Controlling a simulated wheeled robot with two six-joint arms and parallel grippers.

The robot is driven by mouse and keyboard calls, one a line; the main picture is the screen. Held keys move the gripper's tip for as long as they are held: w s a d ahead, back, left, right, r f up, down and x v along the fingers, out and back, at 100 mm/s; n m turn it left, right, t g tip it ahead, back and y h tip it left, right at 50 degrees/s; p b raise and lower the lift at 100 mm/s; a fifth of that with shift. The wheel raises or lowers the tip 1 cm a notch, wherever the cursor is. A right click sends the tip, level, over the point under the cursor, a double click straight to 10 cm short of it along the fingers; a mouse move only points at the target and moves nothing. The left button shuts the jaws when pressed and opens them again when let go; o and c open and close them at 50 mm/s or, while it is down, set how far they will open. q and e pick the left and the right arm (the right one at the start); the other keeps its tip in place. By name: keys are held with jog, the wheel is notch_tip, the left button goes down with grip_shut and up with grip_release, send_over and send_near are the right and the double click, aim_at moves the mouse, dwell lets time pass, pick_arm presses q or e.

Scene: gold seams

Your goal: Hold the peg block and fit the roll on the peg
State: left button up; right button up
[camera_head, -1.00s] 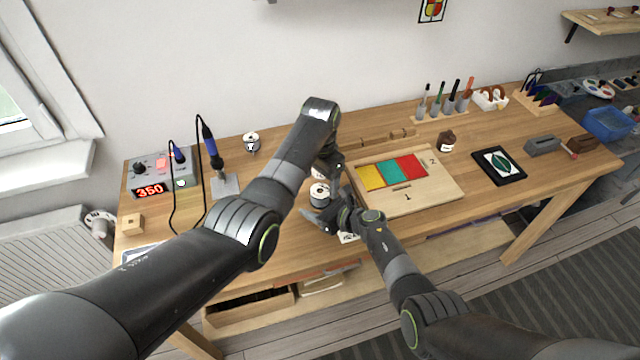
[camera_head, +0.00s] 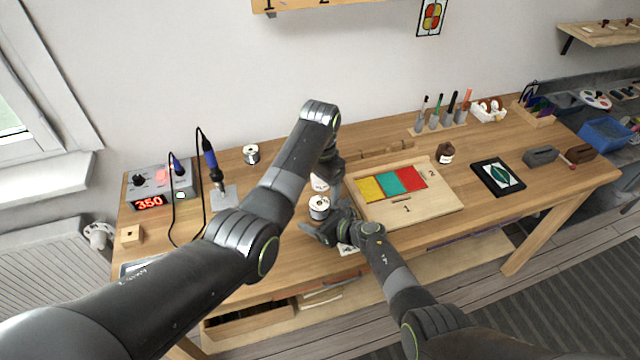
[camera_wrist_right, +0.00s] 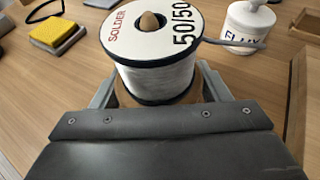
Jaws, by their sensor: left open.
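The white solder roll (camera_head: 319,206) with dark rims stands upright at the front of the bench. In the right wrist view the roll (camera_wrist_right: 155,60) sits around the peg (camera_wrist_right: 149,22), whose rounded wooden tip shows through its hole. The wooden peg block (camera_wrist_right: 207,85) is mostly hidden under the roll. My right gripper (camera_head: 328,232) is low beside it; its fingers (camera_wrist_right: 158,92) are on both sides of the block. My left gripper (camera_head: 331,175) is open, above and just behind the roll, apart from it as far as I can see.
A white flux jar (camera_wrist_right: 248,22) stands behind the roll, near my left gripper. A wooden board with coloured tiles (camera_head: 440,205) lies to the right.

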pick_arm(q)
jog(key=shift+d, duration=0.1)
pick_arm(e)
jog(key=o, duration=0.3)
jog(key=shift+s, duration=0.1)
jog(key=shift+v, duration=6)
pick_arm(q)
jog(key=shift+s+f, duration=0.1)
